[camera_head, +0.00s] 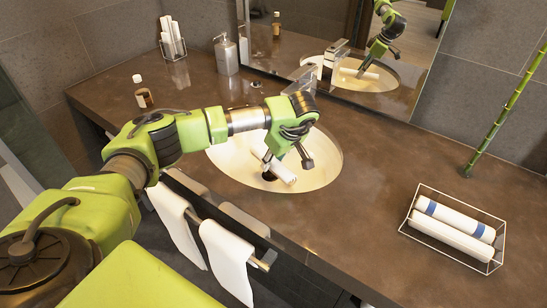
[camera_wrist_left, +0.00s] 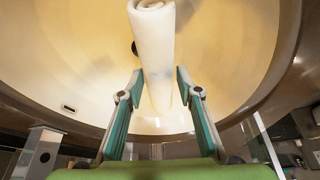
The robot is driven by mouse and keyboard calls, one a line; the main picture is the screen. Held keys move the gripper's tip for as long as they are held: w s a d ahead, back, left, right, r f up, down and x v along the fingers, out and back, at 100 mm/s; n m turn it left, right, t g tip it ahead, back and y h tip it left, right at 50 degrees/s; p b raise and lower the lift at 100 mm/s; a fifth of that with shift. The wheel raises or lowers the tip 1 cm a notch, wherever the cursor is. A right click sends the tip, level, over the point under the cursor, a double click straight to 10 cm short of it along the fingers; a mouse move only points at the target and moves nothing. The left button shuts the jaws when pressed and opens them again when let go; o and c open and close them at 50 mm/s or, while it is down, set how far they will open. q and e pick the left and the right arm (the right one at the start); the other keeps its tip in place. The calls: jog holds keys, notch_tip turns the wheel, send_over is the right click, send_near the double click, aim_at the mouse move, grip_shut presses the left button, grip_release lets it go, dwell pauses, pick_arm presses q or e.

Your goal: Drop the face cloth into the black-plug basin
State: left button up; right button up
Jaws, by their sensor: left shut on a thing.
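The face cloth is a white roll (camera_head: 281,171), held over the cream basin (camera_head: 326,165) in the head view. My left gripper (camera_head: 287,164) points down inside the basin's outline and is shut on the roll. In the left wrist view the roll (camera_wrist_left: 153,50) stands out between the fingertips of the left gripper (camera_wrist_left: 159,78), with the curved basin wall (camera_wrist_left: 60,45) behind it. A dark round spot, perhaps the plug (camera_wrist_left: 134,48), is partly hidden by the roll. I cannot tell whether the roll touches the basin. My right gripper is not in view.
A tap (camera_head: 302,77) stands behind the basin. A wire tray (camera_head: 452,257) with rolled cloths lies at the right. A soap dispenser (camera_head: 226,55) and an amber bottle (camera_head: 142,92) stand at the back left. Towels (camera_head: 228,262) hang at the front.

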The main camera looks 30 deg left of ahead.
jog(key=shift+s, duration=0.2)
pick_arm(q)
jog(key=o, duration=1.1)
jog(key=shift+c, duration=0.2)
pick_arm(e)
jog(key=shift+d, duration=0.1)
pick_arm(q)
jog(key=v, duration=1.2)
jog(key=shift+a, duration=0.1)
